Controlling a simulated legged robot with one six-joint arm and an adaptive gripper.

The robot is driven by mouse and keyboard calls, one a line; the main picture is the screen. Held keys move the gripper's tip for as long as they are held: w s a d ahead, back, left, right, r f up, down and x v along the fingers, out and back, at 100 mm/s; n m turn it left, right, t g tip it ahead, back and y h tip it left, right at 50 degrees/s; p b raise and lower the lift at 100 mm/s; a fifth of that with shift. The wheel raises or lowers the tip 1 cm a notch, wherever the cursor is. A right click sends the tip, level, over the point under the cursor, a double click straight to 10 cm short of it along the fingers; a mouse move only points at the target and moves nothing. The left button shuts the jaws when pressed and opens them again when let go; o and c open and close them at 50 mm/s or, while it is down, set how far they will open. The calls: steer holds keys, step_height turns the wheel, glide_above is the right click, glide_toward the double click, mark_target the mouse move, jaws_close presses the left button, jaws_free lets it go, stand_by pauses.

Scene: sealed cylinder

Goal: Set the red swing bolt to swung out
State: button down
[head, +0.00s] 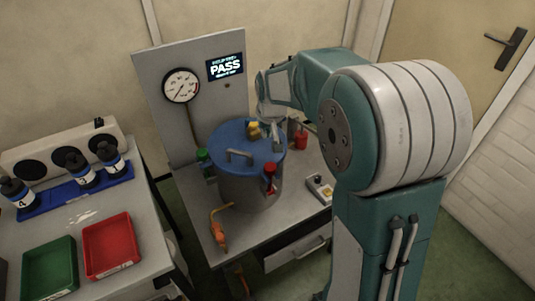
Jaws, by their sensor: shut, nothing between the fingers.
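The red swing bolt (270,178) stands at the front right rim of the sealed grey cylinder (243,189), against the edge of its blue lid (235,138). It looks roughly upright. A green swing bolt (204,161) is at the left side of the rim, and a yellow part (254,130) shows at the back of the lid. My gripper (270,124) is shut and empty, above the back right of the lid, behind the red bolt. Its fingertips are small and partly hidden, and I cannot tell whether they touch anything.
A gauge (181,86) and a PASS screen (226,67) are on the grey panel behind. A small box (320,188) and a red item (301,140) are at the right. Trays (110,243) and bottles stand on the left table.

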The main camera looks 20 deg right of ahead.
mark_target(266, 160)
steer(key=x, duration=1)
steer(key=s, duration=0.3)
steer(key=shift+r, duration=0.1)
steer(key=shift+s, duration=0.55)
